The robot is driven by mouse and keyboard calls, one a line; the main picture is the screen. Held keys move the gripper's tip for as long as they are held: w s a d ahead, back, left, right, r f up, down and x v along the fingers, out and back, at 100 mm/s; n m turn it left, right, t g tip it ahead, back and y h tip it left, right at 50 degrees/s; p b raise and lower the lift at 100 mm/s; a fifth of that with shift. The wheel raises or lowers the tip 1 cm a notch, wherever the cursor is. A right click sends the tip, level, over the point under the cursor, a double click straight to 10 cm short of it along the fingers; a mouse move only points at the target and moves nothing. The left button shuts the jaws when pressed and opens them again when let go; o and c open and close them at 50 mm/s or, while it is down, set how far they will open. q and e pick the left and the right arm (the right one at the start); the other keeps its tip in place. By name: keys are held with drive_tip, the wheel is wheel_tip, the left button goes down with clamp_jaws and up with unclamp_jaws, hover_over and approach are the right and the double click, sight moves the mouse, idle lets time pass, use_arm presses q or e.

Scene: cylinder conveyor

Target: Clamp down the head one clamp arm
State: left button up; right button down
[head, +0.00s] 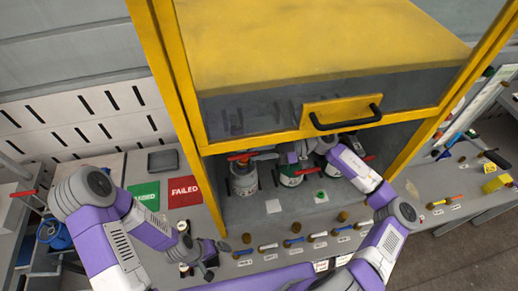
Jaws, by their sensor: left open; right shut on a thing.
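My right gripper (297,154) reaches into the bay at the green cylinder's top. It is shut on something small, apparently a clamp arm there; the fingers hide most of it. My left gripper (207,262) is open and empty, low in front of the bench.
Green (145,195) and red FAILED (185,191) mats lie on the bench at left. Several small labelled fittings line the front edge (293,241). The black handle (346,118) overhangs the bay above my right forearm. A yellow post (412,150) stands right of it.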

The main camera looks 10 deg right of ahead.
drive_tip(key=c, duration=1.1)
unclamp_jaws()
drive_tip(key=d+b, duration=0.1)
drive_tip(key=d, duration=0.6)
drive_tip(key=shift+d, duration=0.35)
